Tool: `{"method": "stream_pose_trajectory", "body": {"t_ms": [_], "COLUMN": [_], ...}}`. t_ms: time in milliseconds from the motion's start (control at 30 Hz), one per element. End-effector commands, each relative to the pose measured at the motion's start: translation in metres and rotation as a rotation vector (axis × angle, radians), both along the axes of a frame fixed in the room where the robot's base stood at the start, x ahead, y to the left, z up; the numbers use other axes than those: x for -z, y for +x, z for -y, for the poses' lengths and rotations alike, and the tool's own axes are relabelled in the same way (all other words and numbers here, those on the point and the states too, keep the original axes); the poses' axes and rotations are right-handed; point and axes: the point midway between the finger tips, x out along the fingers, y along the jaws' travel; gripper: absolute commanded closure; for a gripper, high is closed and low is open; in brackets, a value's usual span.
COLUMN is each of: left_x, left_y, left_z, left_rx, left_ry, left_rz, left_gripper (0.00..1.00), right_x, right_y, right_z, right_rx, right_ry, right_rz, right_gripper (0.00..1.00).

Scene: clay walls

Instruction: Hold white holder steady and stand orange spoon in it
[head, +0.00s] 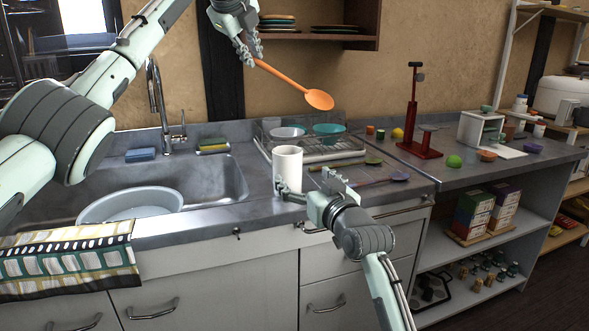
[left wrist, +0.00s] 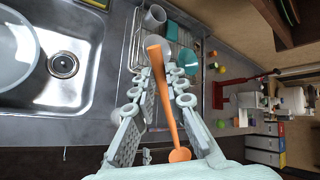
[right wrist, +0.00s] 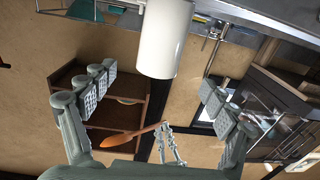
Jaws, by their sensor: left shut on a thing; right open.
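The white holder (head: 287,163) is a plain cylinder standing upright near the counter's front edge, by the sink. My left gripper (head: 248,53) is high above the counter, shut on the orange spoon (head: 285,79); the spoon slants down to the right, bowl end away from the gripper. In the right wrist view the holder (right wrist: 165,38) lies between the finger lines; contact is unclear.
The sink with a round tub (head: 130,205) is left of the holder. A dish rack (head: 325,150) with bowls stands behind it. A purple spoon (head: 398,176) and a green one (head: 372,161) lie to the right. A red stand (head: 412,120) is further right. A shelf (head: 330,40) hangs above.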

Motion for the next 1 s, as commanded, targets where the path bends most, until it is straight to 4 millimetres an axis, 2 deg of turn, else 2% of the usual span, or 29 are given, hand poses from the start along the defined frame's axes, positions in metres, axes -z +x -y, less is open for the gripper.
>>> {"method": "stream_pose_trajectory", "body": {"t_ms": [200, 433, 600, 900, 1000], "left_x": [0.0, 0.0, 0.0, 0.0, 0.0], "left_y": [0.0, 0.0, 0.0, 0.0, 0.0], "left_z": [0.0, 0.0, 0.0, 0.0, 0.0], "left_rx": [0.0, 0.0, 0.0, 0.0, 0.0], "left_ry": [0.0, 0.0, 0.0, 0.0, 0.0], "left_rz": [0.0, 0.0, 0.0, 0.0, 0.0], "left_gripper": [1.0, 1.0, 1.0, 1.0, 1.0], "right_x": [0.0, 0.0, 0.0, 0.001, 0.001], "right_y": [0.042, 0.073, 0.082, 0.084, 0.084], "right_z": [-0.016, -0.027, -0.031, -0.031, -0.031], "right_rx": [0.0, 0.0, 0.0, 0.0, 0.0], "right_ry": [0.0, -0.001, 0.0, 0.0, 0.0], "right_rz": [-0.001, -0.002, -0.001, -0.001, -0.001], "right_gripper": [0.14, 0.14, 0.14, 0.14, 0.27]}}
